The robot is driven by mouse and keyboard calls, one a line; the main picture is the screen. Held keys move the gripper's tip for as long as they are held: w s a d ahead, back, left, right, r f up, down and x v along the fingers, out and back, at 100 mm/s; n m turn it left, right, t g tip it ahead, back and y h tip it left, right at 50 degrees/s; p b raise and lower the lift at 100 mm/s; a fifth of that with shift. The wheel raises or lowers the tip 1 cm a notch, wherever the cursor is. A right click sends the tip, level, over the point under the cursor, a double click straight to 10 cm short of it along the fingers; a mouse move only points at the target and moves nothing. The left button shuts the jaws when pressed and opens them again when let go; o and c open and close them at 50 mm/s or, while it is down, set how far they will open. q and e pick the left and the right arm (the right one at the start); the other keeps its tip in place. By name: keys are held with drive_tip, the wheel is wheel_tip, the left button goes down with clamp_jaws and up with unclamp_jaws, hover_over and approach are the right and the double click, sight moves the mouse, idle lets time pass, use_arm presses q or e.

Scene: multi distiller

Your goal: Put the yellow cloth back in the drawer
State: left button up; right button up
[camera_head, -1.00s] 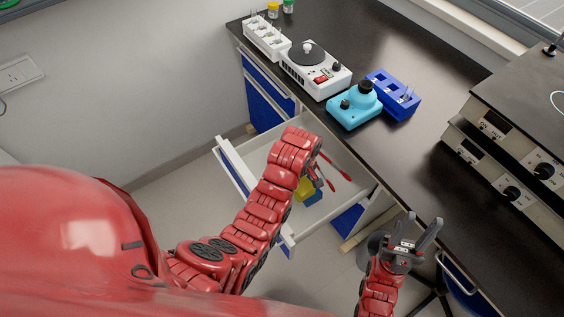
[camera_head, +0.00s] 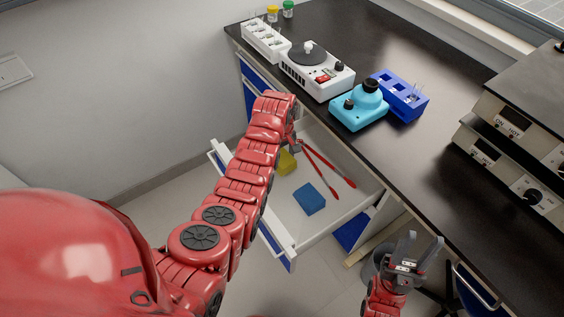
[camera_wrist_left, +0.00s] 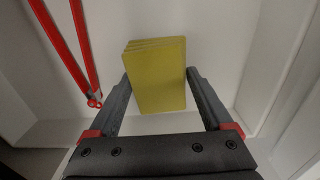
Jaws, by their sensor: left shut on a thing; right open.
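The yellow cloth (camera_head: 287,161) is a folded block inside the open white drawer (camera_head: 359,187), partly hidden by my left arm in the head view. In the left wrist view the cloth (camera_wrist_left: 158,72) stands between the two fingers of my left gripper (camera_wrist_left: 159,82), which is shut on it. The left gripper is inside the drawer and mostly hidden in the head view. I cannot tell whether the cloth touches the drawer floor. My right gripper (camera_head: 415,252) is open and empty, in front of the counter, right of the drawer.
A blue block (camera_head: 310,198) and a red long-handled tool (camera_head: 327,168) lie in the drawer; the tool is close beside the cloth. Above, the black counter (camera_head: 440,140) holds a white stirrer (camera_head: 316,75), a cyan device (camera_head: 358,108) and a blue rack (camera_head: 404,97).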

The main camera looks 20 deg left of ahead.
sight(282, 158)
use_arm(q)
drive_tip(key=shift+f, duration=1.35)
drive_tip(key=o, duration=1.2)
drive_tip(key=shift+f, duration=0.15)
drive_tip(key=shift+o, duration=0.2)
wheel_tip(282, 158, up, 8)
drive_tip(key=shift+r, duration=0.1)
wheel_tip(282, 158, up, 3)
drive_tip(key=shift+r+p, duration=0.2)
drive_tip(key=shift+p, duration=0.75)
drive_tip(key=shift+r+p, duration=0.35)
drive_tip(key=shift+r, duration=0.05)
